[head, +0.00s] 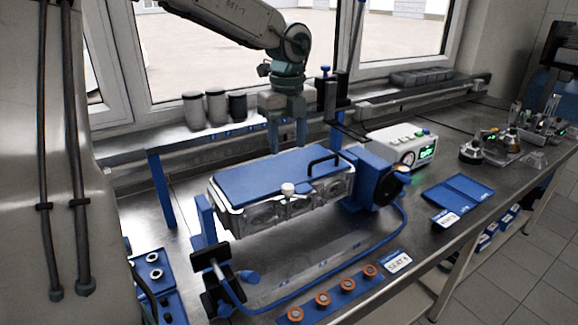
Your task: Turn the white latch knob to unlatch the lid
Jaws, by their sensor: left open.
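The white latch knob (288,188) sits at the front edge of the blue lid (255,178), near its middle. The lid lies flat and closed on the clear-sided box (296,205) and has a black handle (325,160) toward its right end. My left gripper (287,145) points down above the back edge of the lid, behind and above the knob. It is open and empty, apart from the knob. My right gripper is not in view.
A blue motor-like unit (375,180) stands at the box's right end, with a gauge box (402,148) behind it. Blue trays (458,192) lie to the right. Several copper-coloured rings (322,299) sit on a front strip. Canisters (216,106) stand behind.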

